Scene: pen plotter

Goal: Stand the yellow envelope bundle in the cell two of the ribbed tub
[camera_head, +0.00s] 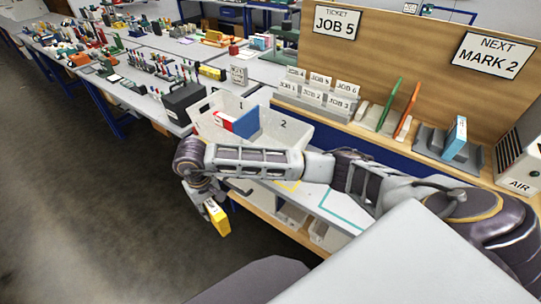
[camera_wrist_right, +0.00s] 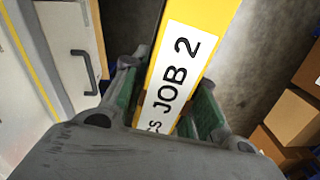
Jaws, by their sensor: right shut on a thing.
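My right gripper (camera_head: 208,203) is shut on the yellow envelope bundle (camera_head: 219,219), which hangs in front of the bench over the floor. In the right wrist view the bundle (camera_wrist_right: 205,25) sits between the green-padded fingers (camera_wrist_right: 160,108), its white label reading JOB 2. The white ribbed tub (camera_head: 305,135) stands on the bench behind my right forearm, which hides its front. It is marked 1 and 2. A blue piece (camera_head: 245,122) and a red-and-white piece (camera_head: 224,121) stand tilted on the 1 side. The visible part of cell two looks empty. My left gripper is not in view.
A stepped rack with job labels (camera_head: 318,98) stands behind the tub. Right of it are green and orange upright pieces (camera_head: 404,112) and a blue item in a grey holder (camera_head: 455,137). A dark box (camera_head: 184,103) stands left of the tub. Open floor lies left.

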